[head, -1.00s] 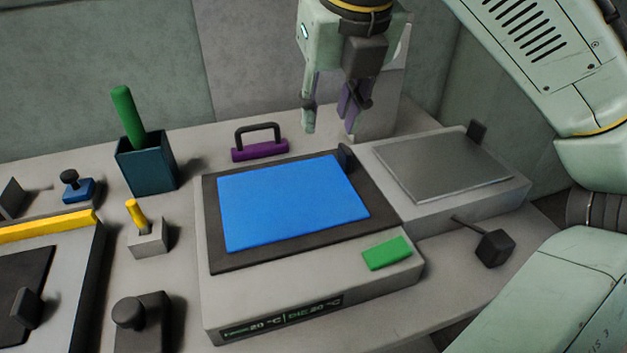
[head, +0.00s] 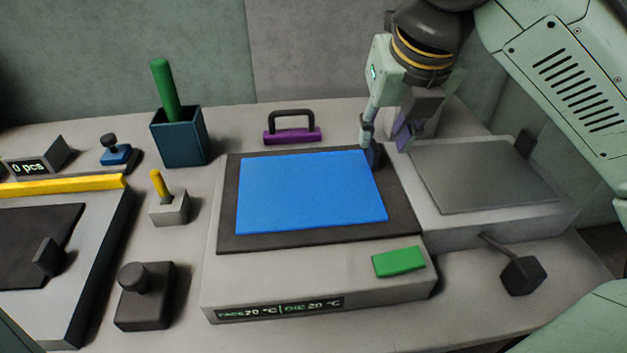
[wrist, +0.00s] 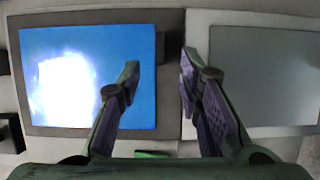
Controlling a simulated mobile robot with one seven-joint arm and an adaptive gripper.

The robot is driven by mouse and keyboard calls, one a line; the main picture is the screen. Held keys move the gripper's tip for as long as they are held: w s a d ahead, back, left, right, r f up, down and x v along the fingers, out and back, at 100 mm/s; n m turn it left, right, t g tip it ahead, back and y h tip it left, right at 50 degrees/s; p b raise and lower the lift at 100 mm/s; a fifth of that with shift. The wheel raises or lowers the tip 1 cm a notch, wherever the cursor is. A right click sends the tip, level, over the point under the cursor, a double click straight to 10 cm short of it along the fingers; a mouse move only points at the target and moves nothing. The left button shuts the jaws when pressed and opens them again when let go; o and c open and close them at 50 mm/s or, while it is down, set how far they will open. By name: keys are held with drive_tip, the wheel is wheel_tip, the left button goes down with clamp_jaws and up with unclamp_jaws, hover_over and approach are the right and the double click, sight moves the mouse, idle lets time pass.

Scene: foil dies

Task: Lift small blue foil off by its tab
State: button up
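The blue foil (head: 310,193) lies flat on the dark die plate (head: 232,239) of the middle station. A small dark upright tab (head: 374,156) stands at its back right corner. In the wrist view the foil (wrist: 125,85) shows at left with a bright glare, and the tab (wrist: 160,48) shows between the fingers' lines. My gripper (head: 386,146) is open and empty, low over the tab, one finger on each side. I cannot tell whether a finger touches the tab. The wrist view also shows my gripper's spread fingers (wrist: 160,70).
A grey plate (head: 482,176) with its own dark tab (head: 524,144) lies to the right. A purple handled block (head: 292,134) stands behind the foil. A green block (head: 399,261) is in front. The display (head: 281,308) appears to read 70 °C and 20 °C.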

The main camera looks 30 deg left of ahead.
sight(377, 151)
drive_tip(key=x, duration=0.4)
drive_tip(key=shift+s+f, duration=0.1)
drive_tip(key=shift+c, duration=0.2)
clamp_jaws()
idle(0.6)
